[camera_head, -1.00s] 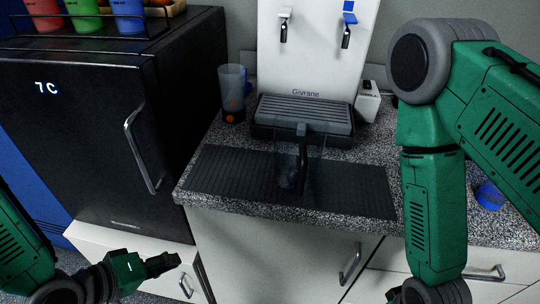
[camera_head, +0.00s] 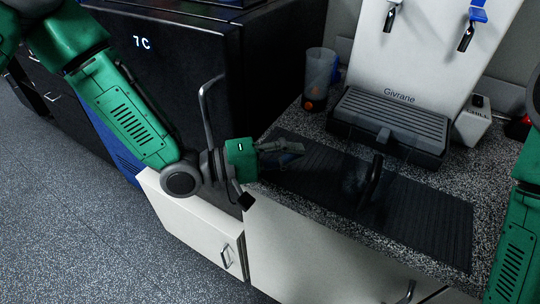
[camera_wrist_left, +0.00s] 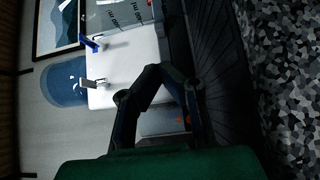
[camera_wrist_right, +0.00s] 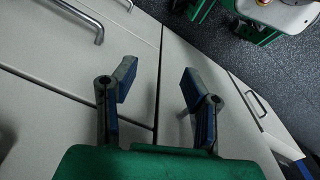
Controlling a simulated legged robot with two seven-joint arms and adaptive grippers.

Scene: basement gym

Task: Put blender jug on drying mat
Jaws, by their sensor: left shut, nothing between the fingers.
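The blender jug (camera_head: 352,184), see-through with a dark handle, appears upright on the dark ribbed drying mat (camera_head: 430,221), in front of the dispenser. My left gripper (camera_head: 298,150) is shut and empty over the mat's left end, to the left of the jug and apart from it. In the left wrist view its fingertips (camera_wrist_left: 162,76) meet.
A water dispenser (camera_head: 425,50) with a slatted drip tray (camera_head: 390,115) stands behind the mat. A smoky cup (camera_head: 318,80) stands at the back left. A black fridge (camera_head: 165,60) with a protruding handle stands left of the counter. A low cabinet door (camera_head: 195,225) is at lower left.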

